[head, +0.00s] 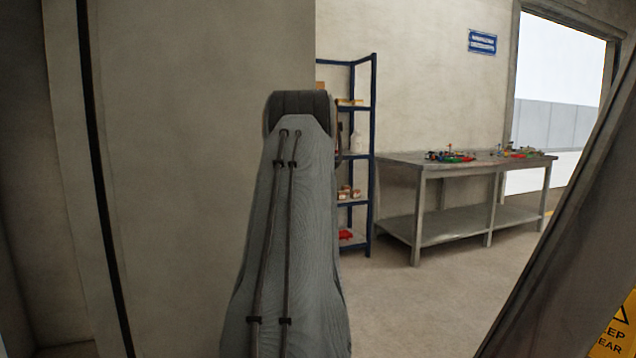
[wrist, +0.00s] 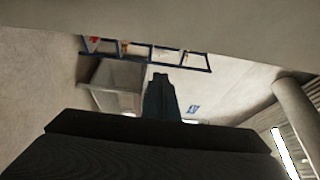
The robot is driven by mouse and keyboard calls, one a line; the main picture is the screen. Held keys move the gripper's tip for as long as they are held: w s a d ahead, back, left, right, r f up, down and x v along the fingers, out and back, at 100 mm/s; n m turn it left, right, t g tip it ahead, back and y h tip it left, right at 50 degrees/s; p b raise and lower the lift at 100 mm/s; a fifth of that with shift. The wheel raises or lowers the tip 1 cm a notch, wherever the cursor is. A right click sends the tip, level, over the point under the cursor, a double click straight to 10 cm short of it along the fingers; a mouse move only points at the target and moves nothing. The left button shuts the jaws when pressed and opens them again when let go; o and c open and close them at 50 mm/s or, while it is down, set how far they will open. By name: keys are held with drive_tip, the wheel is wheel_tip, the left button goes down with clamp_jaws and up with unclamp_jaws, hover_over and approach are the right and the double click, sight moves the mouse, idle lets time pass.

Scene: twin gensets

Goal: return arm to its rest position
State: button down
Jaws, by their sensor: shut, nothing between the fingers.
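My arm (head: 290,220) rises in the middle of the head view, a grey link with two dark cables and a dark rounded joint at its top. My gripper is not visible in the head view. In the wrist view, my gripper (wrist: 161,80) shows as a dark tapered shape above a wide dark body at the bottom. Its fingers are together, with nothing seen between them. It appears apart from the surroundings behind it.
A blue-framed shelf (head: 371,150) stands right of my arm. A grey workbench (head: 400,161) with small colourful items stands against the wall, beside a bright doorway (head: 560,80). A plain wall (head: 200,150) fills the left. A slanted dark panel (head: 575,235) and yellow sign (head: 617,330) are near right.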

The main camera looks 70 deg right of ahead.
drive_tip(key=s+a, duration=0.1)
drive_tip(key=a, duration=0.1)
drive_tip(key=shift+s+a, duration=0.3)
drive_tip(key=shift+s, duration=0.05)
drive_tip(key=shift+w, duration=0.1)
